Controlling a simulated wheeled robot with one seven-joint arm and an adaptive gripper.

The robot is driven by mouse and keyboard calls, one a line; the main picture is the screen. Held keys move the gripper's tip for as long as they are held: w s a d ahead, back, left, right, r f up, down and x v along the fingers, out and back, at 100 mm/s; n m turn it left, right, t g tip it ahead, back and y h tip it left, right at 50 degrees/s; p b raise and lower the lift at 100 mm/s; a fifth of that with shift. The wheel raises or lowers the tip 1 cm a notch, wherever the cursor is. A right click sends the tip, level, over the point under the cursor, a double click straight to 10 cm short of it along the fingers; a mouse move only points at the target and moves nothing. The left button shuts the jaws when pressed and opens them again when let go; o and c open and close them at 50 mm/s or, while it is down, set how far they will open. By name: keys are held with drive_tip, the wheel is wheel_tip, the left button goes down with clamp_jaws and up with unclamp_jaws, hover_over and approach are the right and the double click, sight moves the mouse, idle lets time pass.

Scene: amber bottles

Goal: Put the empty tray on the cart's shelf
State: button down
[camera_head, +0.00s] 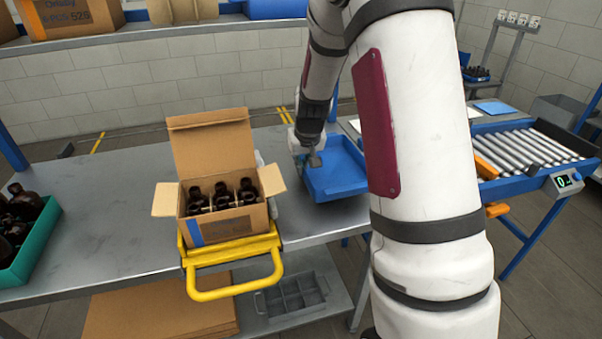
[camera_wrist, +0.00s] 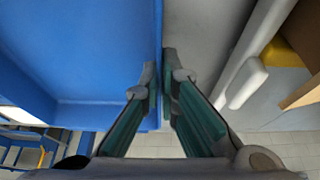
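The blue tray (camera_head: 338,178) looks empty and is at the right end of the metal table; my arm hides its right part. My gripper (camera_head: 308,160) is at its left wall. In the wrist view the blue tray (camera_wrist: 75,60) fills the left side, and my gripper's fingertips (camera_wrist: 160,75) stand on either side of its wall, close together, seemingly clamped on it. I cannot tell whether the tray is lifted. No cart can be clearly made out; a lower shelf (camera_head: 335,312) shows under the table.
An open carton (camera_head: 225,228) of amber bottles stands left of the tray, above a yellow handled frame (camera_head: 235,290). A teal crate (camera_head: 40,240) of bottles is far left. A grey divided tray (camera_head: 292,298) and cardboard (camera_head: 160,310) lie below. A roller conveyor (camera_head: 530,150) is right.

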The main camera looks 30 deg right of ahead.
drive_tip(key=shift+w+f, duration=0.2)
drive_tip(key=shift+w, duration=0.15)
drive_tip(key=shift+f, duration=1.6)
drive_tip(key=shift+f, duration=0.15)
drive_tip(key=c, duration=1.8)
unclamp_jaws()
